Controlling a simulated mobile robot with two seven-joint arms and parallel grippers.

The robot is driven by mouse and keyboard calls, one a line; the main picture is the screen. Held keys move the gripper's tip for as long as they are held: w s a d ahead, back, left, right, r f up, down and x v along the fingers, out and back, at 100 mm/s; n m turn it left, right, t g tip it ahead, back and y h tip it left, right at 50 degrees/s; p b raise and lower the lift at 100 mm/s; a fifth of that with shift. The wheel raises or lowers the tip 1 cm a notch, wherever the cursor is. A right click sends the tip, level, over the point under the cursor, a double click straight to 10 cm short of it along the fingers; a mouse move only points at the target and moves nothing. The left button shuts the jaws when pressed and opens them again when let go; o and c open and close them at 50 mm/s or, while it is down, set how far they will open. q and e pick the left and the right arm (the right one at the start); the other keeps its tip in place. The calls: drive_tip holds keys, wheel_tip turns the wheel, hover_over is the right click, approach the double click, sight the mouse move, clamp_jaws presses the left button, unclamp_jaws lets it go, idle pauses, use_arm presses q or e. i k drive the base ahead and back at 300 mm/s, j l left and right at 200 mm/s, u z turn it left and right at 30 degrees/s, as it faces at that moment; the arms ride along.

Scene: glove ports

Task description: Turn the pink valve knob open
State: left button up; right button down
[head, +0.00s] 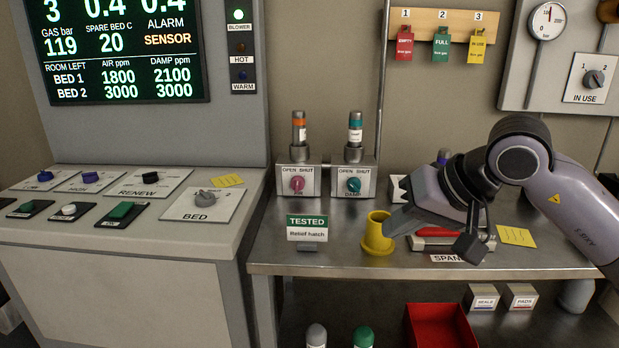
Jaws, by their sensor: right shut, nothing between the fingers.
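The pink valve knob (297,183) sits on the front of a white plate marked OPEN and SHUT, under a cylinder with an orange band. Its pointer is too small to read surely. A teal knob (353,185) sits on a similar plate to its right. My right gripper (390,229) is shut and empty, to the right of and lower in the picture than the pink knob, apart from it. It overlaps the yellow cup in the picture; I cannot tell whether they touch. My left gripper is not in view.
The yellow cup (376,240) stands on the steel bench (350,262) beside my right gripper. A red-handled tool (437,233) lies partly hidden under my arm. A control console (130,235) fills the left.

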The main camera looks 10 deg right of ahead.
sight(297, 184)
drive_tip(key=i, duration=0.95)
